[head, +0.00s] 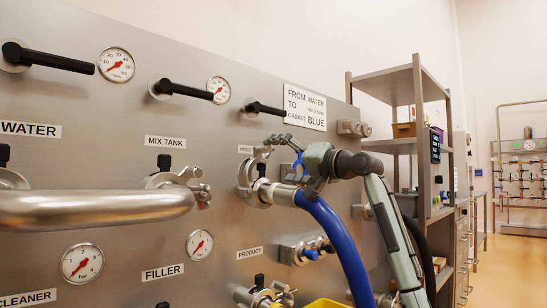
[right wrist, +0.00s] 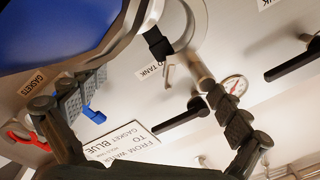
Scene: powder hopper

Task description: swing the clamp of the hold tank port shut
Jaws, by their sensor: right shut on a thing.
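The hold tank port's silver clamp (head: 245,175) is on the panel, around the joint at the metal end (head: 280,194) of a blue hose (head: 340,245). My right gripper (head: 285,163) is at this clamp, its fingers spread to either side. In the right wrist view, the gripper (right wrist: 155,85) has one finger beside the hose's metal collar and the other by a silver rod (right wrist: 200,70). It appears shut on the clamp, though the contact is partly hidden. A black knob (right wrist: 157,42) shows between the fingers. My left gripper is not in view.
A thick silver pipe (head: 95,207) juts out at the left, near the mix tank clamp (head: 178,178). Black handles and gauges (head: 116,64) line the panel above. A blue gasket (right wrist: 92,114) hangs close to my finger. Shelving (head: 415,90) stands at the right.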

